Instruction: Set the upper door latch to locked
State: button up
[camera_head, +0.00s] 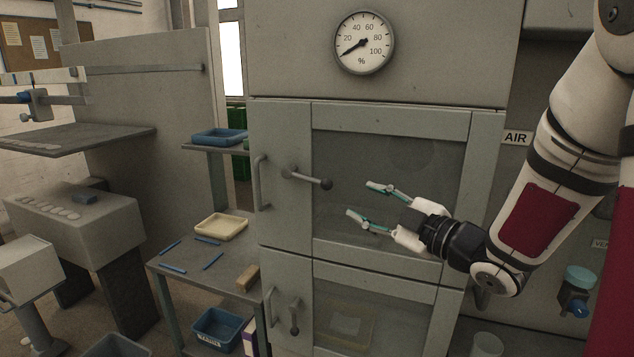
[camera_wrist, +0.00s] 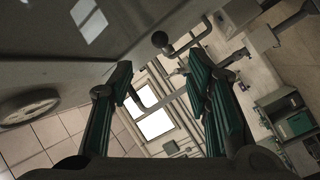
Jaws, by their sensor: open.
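The upper door latch (camera_head: 308,178) is a dark lever with a ball knob at its end, on the left frame of the grey upper door (camera_head: 460,150). It points right and slightly down, nearly level. In the wrist view the latch's ball knob (camera_wrist: 160,39) shows beyond the fingertips. My gripper (camera_head: 365,201) is open and empty, in front of the door's window. Its fingers point left toward the latch knob, apart from it and a little to the right. The open fingers also show in the wrist view (camera_wrist: 160,72).
A vertical door handle (camera_head: 262,183) stands left of the latch. The lower door has its own latch (camera_head: 294,316), hanging down. A round gauge (camera_head: 364,43) sits above the door. A side table (camera_head: 205,262) with a cream tray (camera_head: 221,227) stands to the left.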

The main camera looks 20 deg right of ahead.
aim_at(331, 186)
jog(key=x, duration=1.3)
jog(key=shift+w, duration=0.15)
grip_shut()
